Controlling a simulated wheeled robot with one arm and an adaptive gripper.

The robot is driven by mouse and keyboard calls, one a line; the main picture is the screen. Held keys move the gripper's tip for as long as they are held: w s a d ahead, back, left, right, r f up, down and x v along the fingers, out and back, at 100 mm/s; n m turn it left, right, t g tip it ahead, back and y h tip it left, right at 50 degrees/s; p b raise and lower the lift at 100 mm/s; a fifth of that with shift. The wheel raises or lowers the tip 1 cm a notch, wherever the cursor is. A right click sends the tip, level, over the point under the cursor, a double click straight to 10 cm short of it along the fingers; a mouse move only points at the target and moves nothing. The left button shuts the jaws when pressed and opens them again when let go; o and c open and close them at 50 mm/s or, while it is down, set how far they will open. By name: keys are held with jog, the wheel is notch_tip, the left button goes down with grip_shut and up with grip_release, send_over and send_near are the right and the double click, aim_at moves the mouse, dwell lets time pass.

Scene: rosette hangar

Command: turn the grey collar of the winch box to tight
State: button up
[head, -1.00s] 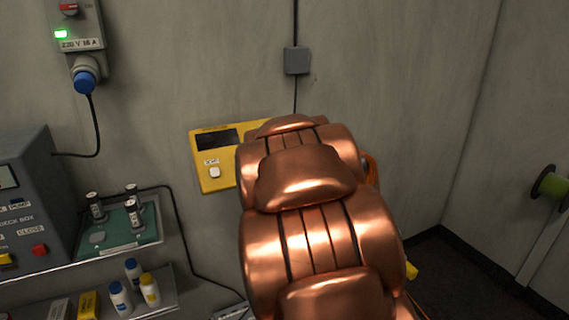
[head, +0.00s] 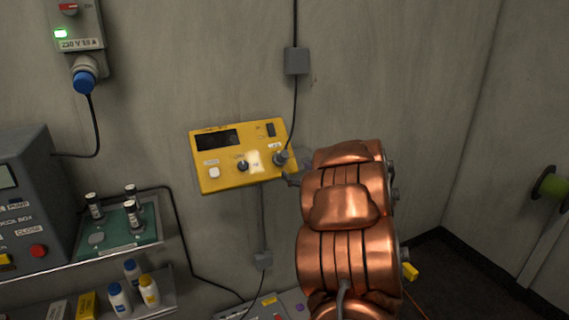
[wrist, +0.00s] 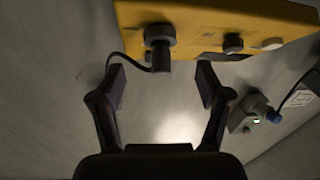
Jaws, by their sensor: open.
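The yellow winch box (head: 225,183) is on the grey wall in the head view, with a dark display, a white button and a black knob (head: 243,165). The grey collar (head: 281,158) is at its lower right corner, with a black cable running from it. In the wrist view the collar (wrist: 160,36) stands out from the box (wrist: 200,14), just beyond the fingertips and about midway between them. My gripper (wrist: 162,78) is open and empty, its two fingers apart. In the head view my arm hides most of the gripper. I cannot read the collar's setting.
A shelf (head: 110,254) on the left holds a grey control box (head: 32,190) and a green tray (head: 150,222) with small cylinders. Bottles stand on a lower shelf. A grey junction box (head: 297,61) is above the winch box. The wall between is clear.

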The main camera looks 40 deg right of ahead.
aim_at(284, 161)
jog(key=p+x, duration=0.1)
jog(key=x, duration=0.5)
jog(key=shift+w+a, duration=0.1)
jog(key=shift+w+d+p, duration=0.2)
jog(key=shift+w+p, duration=0.1)
jog(key=shift+w, duration=0.35)
jog(key=c, duration=1.2)
